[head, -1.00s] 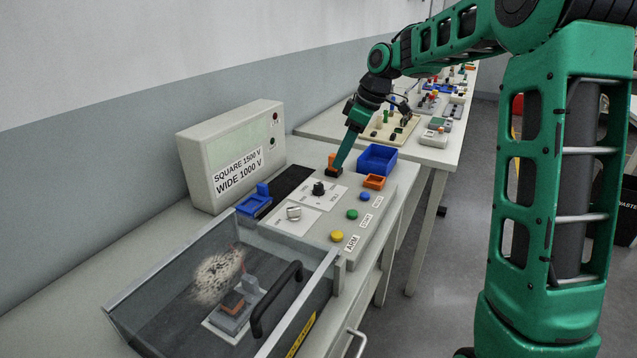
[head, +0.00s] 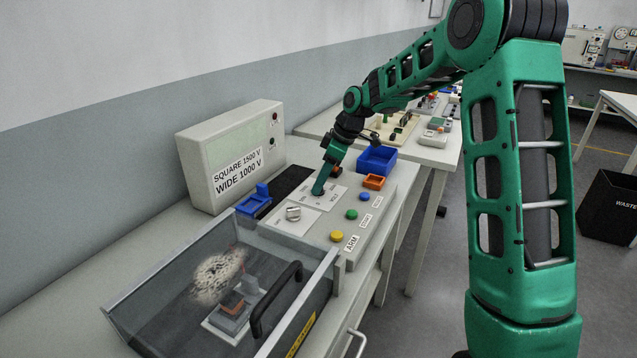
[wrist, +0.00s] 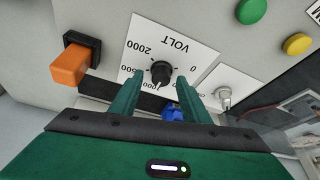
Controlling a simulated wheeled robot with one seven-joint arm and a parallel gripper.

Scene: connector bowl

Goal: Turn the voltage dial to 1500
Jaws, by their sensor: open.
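The voltage dial (wrist: 161,72) is a small black knob on a white VOLT plate (wrist: 178,38), whose scale appears upside down in the wrist view with 0 to the right and 2000 to the upper left. A pale mark on the knob's lower edge seems to face the 1000 side; it is too small to be sure. My gripper (wrist: 158,78) is open, with one green finger on each side of the knob; I cannot tell whether they touch it. In the head view my gripper (head: 319,188) points down over the dial and hides it.
An orange block in a black socket (wrist: 72,64) is beside the plate. Yellow (head: 337,236), green (head: 352,215) and blue (head: 364,196) buttons line the panel's right. A white knob (head: 293,213) is nearer. A blue bin (head: 378,160) stands behind. A box sign (head: 237,172) reads SQUARE 1500 V, WIDE 1000 V.

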